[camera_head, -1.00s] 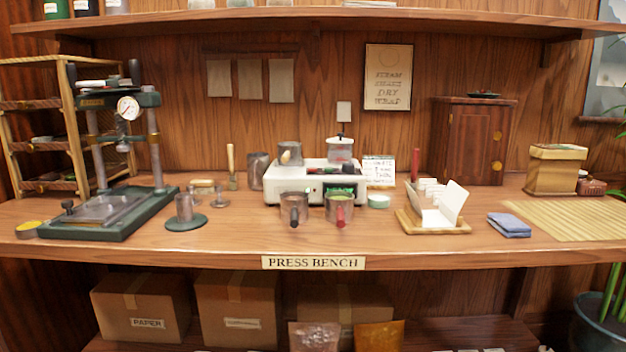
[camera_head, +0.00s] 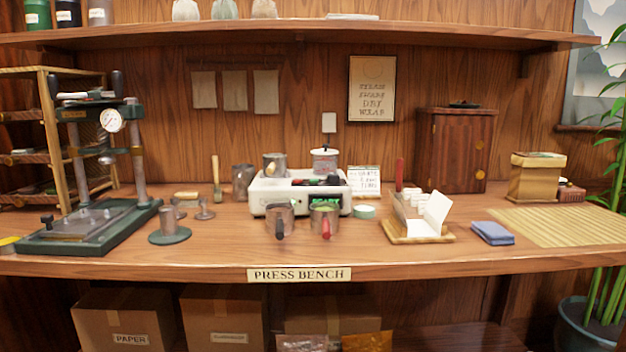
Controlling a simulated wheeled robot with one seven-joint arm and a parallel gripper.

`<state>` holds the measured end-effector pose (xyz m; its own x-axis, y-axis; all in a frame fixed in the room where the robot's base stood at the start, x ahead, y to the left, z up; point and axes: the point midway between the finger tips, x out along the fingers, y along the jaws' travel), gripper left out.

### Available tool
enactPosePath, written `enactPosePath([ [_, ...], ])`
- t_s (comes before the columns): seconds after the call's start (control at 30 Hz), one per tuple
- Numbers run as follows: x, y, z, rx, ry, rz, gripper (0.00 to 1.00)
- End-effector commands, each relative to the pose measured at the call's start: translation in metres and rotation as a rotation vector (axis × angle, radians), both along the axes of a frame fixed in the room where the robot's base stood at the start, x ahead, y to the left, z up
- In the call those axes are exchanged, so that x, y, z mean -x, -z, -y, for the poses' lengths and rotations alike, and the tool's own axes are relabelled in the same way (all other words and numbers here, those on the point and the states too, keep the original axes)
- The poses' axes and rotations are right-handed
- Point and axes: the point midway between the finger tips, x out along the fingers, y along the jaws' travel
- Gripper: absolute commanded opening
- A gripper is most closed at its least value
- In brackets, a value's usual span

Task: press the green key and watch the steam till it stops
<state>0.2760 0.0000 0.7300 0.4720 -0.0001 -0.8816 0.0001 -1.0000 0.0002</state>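A white steamer box (camera_head: 262,197) stands at the middle of the bench. Its front carries a bright green patch (camera_head: 325,199) with dark lettering, partly behind a metal cup; I cannot tell whether this is the key or a display. Small red and dark parts show above it. A metal canister (camera_head: 274,164) and a lidded pot (camera_head: 324,161) stand on top. I see no clear steam. A cup with a dark handle (camera_head: 280,220) and a cup with a red handle (camera_head: 324,219) stand in front. My gripper is not in view.
A green press with a gauge (camera_head: 112,121) stands at left. A wooden card holder (camera_head: 418,238), a blue cloth (camera_head: 492,233) and a slatted mat (camera_head: 550,228) lie at right. The bench's front strip is mostly clear. A shelf (camera_head: 300,33) runs above.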

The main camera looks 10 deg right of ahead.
Motion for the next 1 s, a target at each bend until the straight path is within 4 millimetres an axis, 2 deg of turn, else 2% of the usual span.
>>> enactPosePath([
  [0.03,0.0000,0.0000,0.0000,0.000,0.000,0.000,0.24],
  [0.2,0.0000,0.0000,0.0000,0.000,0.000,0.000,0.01],
  [0.23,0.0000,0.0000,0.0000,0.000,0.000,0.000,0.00],
  [1.0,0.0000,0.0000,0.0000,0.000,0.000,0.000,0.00],
])
